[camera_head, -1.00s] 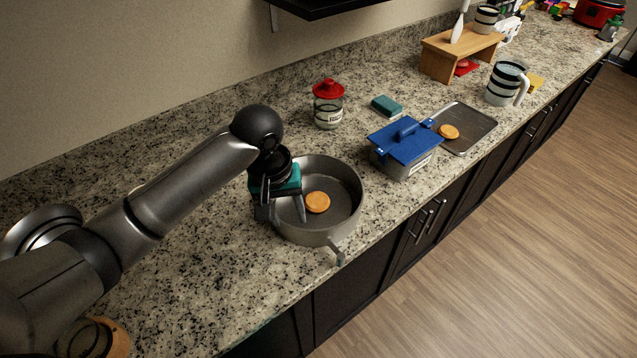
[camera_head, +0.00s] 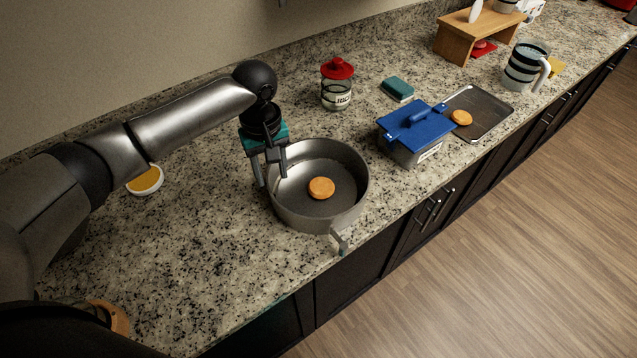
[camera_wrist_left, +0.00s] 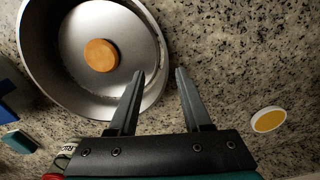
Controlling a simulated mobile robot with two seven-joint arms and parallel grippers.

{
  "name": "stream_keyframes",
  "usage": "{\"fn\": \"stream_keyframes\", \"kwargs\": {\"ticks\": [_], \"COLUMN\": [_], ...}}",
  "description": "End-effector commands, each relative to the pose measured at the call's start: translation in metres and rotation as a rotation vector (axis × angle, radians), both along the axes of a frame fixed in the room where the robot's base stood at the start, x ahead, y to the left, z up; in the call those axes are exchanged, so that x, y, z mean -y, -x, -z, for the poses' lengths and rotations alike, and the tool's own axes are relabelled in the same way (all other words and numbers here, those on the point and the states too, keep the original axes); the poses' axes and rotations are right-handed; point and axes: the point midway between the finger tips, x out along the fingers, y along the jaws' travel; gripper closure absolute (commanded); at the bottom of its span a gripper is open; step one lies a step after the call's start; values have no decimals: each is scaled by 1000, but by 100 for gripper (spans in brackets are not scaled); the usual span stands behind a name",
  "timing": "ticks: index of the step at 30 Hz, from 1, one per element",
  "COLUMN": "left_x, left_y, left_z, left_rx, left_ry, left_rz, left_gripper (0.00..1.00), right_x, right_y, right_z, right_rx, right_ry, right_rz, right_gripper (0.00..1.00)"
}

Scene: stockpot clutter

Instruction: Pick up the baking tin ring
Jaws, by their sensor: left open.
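The baking tin ring (camera_head: 348,210) is a round grey metal tin with a latch on its front side, standing on the counter. An orange disc lies inside it. It also shows in the left wrist view (camera_wrist_left: 148,40), cut off at the top. My left gripper (camera_head: 270,181) is open and empty at the tin's left rim, pointing down. In the left wrist view my left gripper (camera_wrist_left: 159,73) has one finger over the tin's rim and the other outside it, over the counter. I cannot tell whether a finger touches the rim. My right gripper is not in view.
A blue-lidded box (camera_head: 405,150) stands right of the tin, with a metal tray (camera_head: 490,112) beyond. A red-lidded jar (camera_head: 337,92) and a teal sponge (camera_head: 398,89) are behind. A yellow-and-white disc (camera_head: 146,181) lies at left. The counter in front of the gripper is clear.

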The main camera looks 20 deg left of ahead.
Motion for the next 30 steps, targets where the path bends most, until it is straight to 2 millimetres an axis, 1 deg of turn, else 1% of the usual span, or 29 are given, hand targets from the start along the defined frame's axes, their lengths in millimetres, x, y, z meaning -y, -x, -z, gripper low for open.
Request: {"fn": "stream_keyframes", "kwargs": {"ticks": [5,11,15,18,23,26,30], "left_x": [0,-2,-1,-1,-1,-1,-1], "left_y": [1,10,9,9,9,9,9], "left_z": [11,40,55,59,59,58,58], "left_rx": [-1,-3,0,0,1,1,1], "left_ry": [-1,-2,0,0,-1,-1,-1], "left_rz": [1,1,2,3,3,3,3], "left_gripper": [51,51,51,51,51,60,76], "right_x": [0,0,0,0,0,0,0], "right_y": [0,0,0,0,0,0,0], "right_z": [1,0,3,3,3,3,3], "right_rx": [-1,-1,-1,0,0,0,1], "right_ry": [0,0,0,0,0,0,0], "right_rz": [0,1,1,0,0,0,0], "right_gripper": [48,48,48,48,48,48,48]}}
